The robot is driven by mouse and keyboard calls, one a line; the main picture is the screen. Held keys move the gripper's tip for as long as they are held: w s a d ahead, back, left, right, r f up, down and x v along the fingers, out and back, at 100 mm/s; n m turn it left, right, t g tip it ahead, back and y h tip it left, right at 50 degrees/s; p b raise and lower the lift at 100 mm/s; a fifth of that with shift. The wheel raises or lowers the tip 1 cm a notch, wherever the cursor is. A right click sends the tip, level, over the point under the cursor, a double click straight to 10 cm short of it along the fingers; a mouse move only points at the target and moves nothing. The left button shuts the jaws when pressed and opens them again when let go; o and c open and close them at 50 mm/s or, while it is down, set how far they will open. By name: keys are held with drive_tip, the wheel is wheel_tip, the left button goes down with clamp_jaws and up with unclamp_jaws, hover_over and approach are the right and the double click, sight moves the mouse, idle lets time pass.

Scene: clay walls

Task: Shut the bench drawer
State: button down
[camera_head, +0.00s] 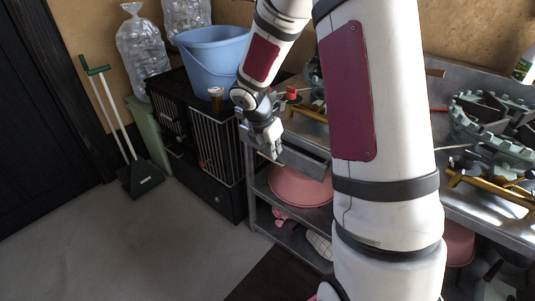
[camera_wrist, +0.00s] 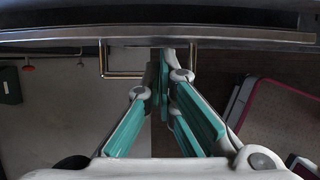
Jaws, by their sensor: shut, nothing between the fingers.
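The bench drawer (camera_head: 306,160) is a grey metal drawer under the top of the grey bench. It appears to stick out from the bench, but my arm hides part of it. My gripper (camera_head: 270,150) is at the drawer's left end in the head view. In the wrist view the drawer front (camera_wrist: 240,36) runs across the top, with a thin rectangular metal handle (camera_wrist: 122,76). My gripper (camera_wrist: 165,56) is shut and empty, its fingertips over the middle of the handle. I cannot tell whether they touch the handle or the drawer front.
A black barred cabinet (camera_head: 212,146) with a blue tub (camera_head: 212,55) on top stands left of the bench. A pink bowl (camera_head: 298,187) sits on the shelf below the drawer. A grey toy castle (camera_head: 490,122) is on the bench top at right. The floor at front left is clear.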

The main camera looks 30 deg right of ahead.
drive_tip(key=shift+d, duration=0.15)
drive_tip(key=shift+w+d+p, duration=0.25)
drive_tip(key=shift+d+p, duration=0.25)
drive_tip(key=shift+d, duration=0.1)
drive_tip(key=shift+w+d+p, duration=0.2)
drive_tip(key=shift+d+p, duration=0.25)
drive_tip(key=shift+d, duration=0.15)
